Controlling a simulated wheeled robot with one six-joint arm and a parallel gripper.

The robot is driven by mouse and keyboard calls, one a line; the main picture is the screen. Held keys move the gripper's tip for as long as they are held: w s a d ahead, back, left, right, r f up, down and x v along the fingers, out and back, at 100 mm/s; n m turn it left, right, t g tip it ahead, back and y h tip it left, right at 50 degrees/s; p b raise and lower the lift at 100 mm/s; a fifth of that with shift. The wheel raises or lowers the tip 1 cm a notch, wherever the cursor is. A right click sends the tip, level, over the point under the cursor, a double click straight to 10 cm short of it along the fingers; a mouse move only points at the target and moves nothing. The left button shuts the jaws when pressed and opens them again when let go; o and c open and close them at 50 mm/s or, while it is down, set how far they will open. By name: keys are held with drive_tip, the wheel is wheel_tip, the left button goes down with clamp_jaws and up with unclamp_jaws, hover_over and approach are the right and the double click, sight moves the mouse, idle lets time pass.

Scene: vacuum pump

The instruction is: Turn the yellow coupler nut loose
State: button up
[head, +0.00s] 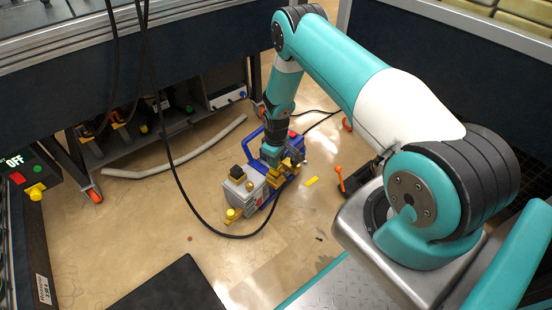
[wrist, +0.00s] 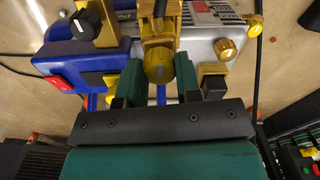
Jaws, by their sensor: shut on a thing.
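The vacuum pump (head: 243,190) stands on the floor, with a grey body, a blue part and yellow fittings. In the wrist view, the yellow coupler nut (wrist: 159,66) sits on a brass-coloured fitting (wrist: 156,22) in the middle of the pump. My gripper (wrist: 158,72) has its two green fingers on either side of the nut and is shut on it. In the head view, my gripper (head: 272,153) reaches down onto the pump from above, and the nut cannot be made out there.
Other yellow knobs (wrist: 226,49) and a red switch (wrist: 60,84) are close by on the pump. A black cable (head: 180,187) hangs in front and loops beside the pump. A grey hose (head: 165,172) and an orange-handled tool (head: 339,178) lie on the floor.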

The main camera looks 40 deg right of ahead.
drive_tip(key=shift+n, duration=0.5)
idle(2.6)
drive_tip(key=o, duration=0.9)
drive_tip(key=shift+o, duration=0.2)
wheel_tip(320, 180, up, 17)
drive_tip(key=p, duration=0.6)
drive_tip(key=shift+r, duration=0.15)
